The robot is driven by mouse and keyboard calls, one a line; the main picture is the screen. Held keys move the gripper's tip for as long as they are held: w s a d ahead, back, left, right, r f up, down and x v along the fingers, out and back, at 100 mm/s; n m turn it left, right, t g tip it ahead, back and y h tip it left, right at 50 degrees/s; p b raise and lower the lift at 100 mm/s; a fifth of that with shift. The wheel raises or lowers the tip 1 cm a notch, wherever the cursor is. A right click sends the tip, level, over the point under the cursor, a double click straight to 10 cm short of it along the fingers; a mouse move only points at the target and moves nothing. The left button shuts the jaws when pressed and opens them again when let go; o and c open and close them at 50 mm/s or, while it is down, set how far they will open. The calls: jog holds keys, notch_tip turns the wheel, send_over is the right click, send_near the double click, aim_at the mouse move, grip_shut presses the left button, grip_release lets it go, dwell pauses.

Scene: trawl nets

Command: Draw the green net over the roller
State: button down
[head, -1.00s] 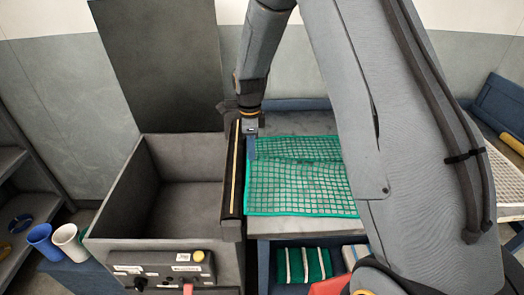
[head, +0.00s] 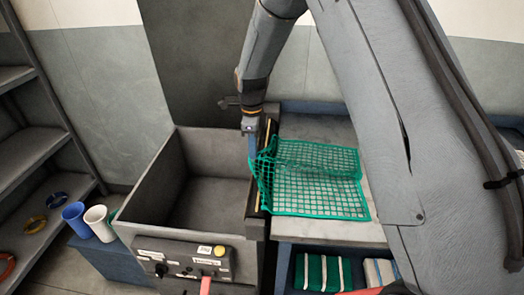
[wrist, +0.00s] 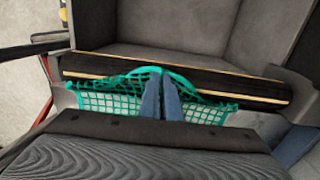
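The green net (head: 315,190) lies spread on the grey table, its left edge lifted and bunched toward the roller. My gripper (head: 253,163) is shut on that edge, over the roller's near-table side. The wrist view shows both blue fingers (wrist: 161,98) close together, with the net (wrist: 108,103) gathered at their tips and drooping to both sides. The black roller (wrist: 235,84) with pale stripes lies crosswise under the raised net edge. In the head view the roller (head: 252,204) is partly hidden by net and gripper.
An open grey bin (head: 200,205) stands left of the roller, empty as far as I see. A control panel (head: 180,262) with a yellow button is on its front. Blue and white cups (head: 96,217) stand farther left. Folded striped nets (head: 322,272) sit below the table.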

jog(key=shift+w+a+b, duration=0.55)
jog(key=shift+w+a, duration=0.25)
jog(key=shift+a, duration=3.25)
notch_tip(320, 180, down, 9)
jog(key=b, duration=0.3)
jog(key=shift+b, duration=0.3)
jog(key=c, duration=0.6)
grip_release()
jog(key=shift+c, duration=0.2)
notch_tip(320, 180, up, 6)
jog(key=p, duration=0.3)
jog(key=shift+f, duration=0.25)
